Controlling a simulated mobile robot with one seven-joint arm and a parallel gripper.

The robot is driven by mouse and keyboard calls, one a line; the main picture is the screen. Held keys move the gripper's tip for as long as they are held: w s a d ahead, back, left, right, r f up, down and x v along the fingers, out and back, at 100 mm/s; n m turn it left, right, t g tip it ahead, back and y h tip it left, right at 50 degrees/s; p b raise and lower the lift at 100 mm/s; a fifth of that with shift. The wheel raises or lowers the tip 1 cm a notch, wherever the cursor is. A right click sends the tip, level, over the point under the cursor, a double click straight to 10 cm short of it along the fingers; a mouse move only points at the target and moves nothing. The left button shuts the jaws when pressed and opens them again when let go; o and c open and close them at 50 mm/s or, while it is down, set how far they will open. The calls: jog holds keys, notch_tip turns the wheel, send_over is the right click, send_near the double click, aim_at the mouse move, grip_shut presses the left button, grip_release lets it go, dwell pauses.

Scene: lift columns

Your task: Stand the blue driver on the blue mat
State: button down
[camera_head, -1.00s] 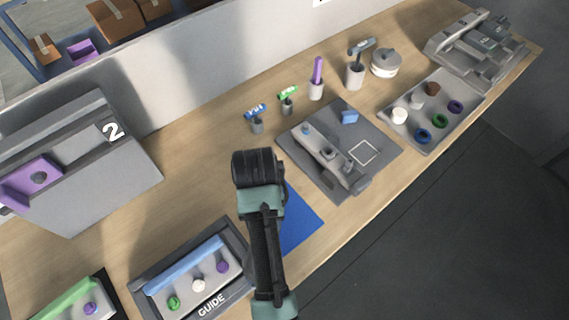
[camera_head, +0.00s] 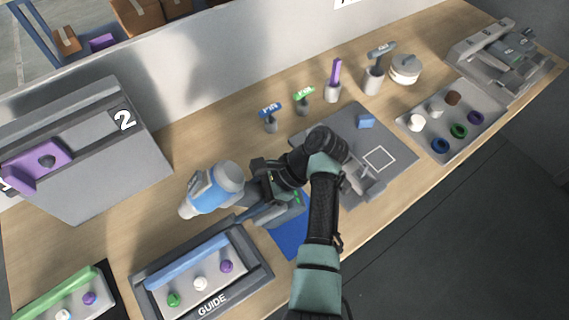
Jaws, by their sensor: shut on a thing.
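The blue mat (camera_head: 291,240) lies flat on the wooden bench near its front edge, partly covered by my arm and hand.
A GUIDE tray (camera_head: 262,278) sits just left of the mat. A grey fixture plate (camera_head: 400,165) is to its right. Blue-topped (camera_head: 269,110) and green-topped (camera_head: 303,95) holders and a purple driver (camera_head: 335,72) stand behind. A parts tray (camera_head: 480,140) is farther right.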

aim_at(260, 185)
jog(key=w+r+m+t+y, duration=0.1)
jog(key=m+t, duration=0.2)
jog(key=w+d+r+m+t+y+b, duration=0.1)
jog(key=m+t, duration=0.2)
jog(key=w+d+r+m+t+y, duration=0.1)
jog(key=r+m+t+y, duration=0.1)
jog(key=t, duration=0.1)
jog(key=shift+d+r+m+t, duration=0.1)
jog(key=shift+m+t, duration=0.3)
jog(key=d+r+m+t, duration=0.1)
jog(key=d+t, duration=0.1)
jog(key=w+d+r+m+t+h+b, duration=0.1)
jog(key=d+m+t, duration=0.1)
jog(key=t, duration=0.1)
jog(key=w+d+r+m+t+h, duration=0.1)
jog(key=d+r+m+t, duration=0.1)
jog(key=shift+d+b, duration=0.25)
jog(key=shift+b, duration=0.05)
notch_tip(260, 185, down, 8)
jog(key=b, duration=0.8)
jog(key=shift+r, duration=0.2)
jog(key=shift+f+b, duration=0.5)
jog(key=shift+f, duration=0.35)
jog(key=shift+f, duration=0.3)
